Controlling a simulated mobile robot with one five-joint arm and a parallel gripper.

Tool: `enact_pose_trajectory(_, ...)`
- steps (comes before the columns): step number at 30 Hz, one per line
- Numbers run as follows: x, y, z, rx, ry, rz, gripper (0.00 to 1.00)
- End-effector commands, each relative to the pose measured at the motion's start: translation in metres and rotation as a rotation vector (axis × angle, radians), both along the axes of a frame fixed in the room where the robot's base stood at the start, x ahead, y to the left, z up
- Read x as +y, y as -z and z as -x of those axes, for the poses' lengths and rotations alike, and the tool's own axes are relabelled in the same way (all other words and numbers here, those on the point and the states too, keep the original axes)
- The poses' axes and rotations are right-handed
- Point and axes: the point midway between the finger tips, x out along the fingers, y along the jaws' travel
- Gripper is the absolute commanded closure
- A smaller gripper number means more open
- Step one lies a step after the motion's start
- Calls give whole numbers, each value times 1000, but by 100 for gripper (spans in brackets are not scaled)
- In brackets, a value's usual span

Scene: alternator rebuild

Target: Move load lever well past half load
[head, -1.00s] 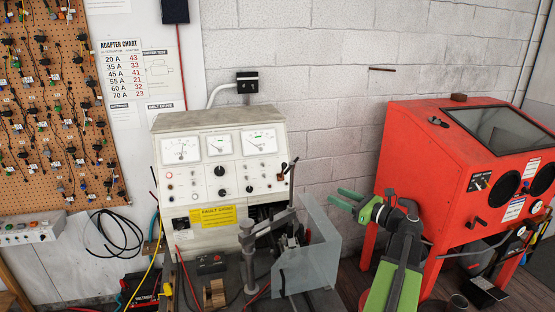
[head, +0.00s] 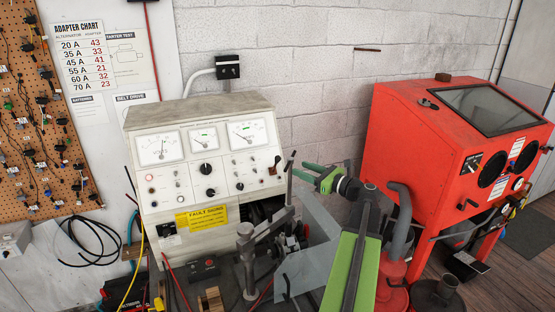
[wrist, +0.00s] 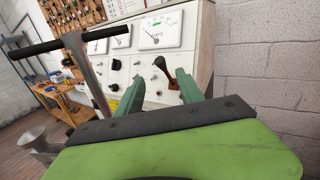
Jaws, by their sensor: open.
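The load lever appears to be the dark-knobbed lever on a red-brown plate (head: 272,170) at the right end of the white test bench's panel (head: 222,180). In the wrist view the lever's plate (wrist: 184,86) shows beyond my fingertips, near the right finger, with its black knob tilted up-left. My gripper (head: 301,173) is open and empty, its green fingers pointing left toward the panel. In the wrist view the gripper (wrist: 162,88) has the panel between and beyond its fingers. A gap to the lever seems to remain; its exact size cannot be told.
A tall T-handled post (wrist: 85,70) stands close on the left in the wrist view. A clear guard sheet (head: 315,240) stands below my gripper. A red blast cabinet (head: 450,150) is at right. Three meters, with a right-hand one (head: 249,133), top the panel.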

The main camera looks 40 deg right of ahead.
Motion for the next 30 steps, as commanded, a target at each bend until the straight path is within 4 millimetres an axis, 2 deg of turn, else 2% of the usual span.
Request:
enact_pose_trajectory(1,1,0,-14,0,-4,0,56)
enact_pose_trajectory(9,6,0,-81,0,-2,0,56)
enact_pose_trajectory(15,10,0,-113,0,0,0,56)
enact_pose_trajectory(20,11,0,-123,0,1,0,56)
enact_pose_trajectory(27,11,0,-122,0,2,0,56)
enact_pose_trajectory(30,11,0,-122,0,2,0,69)
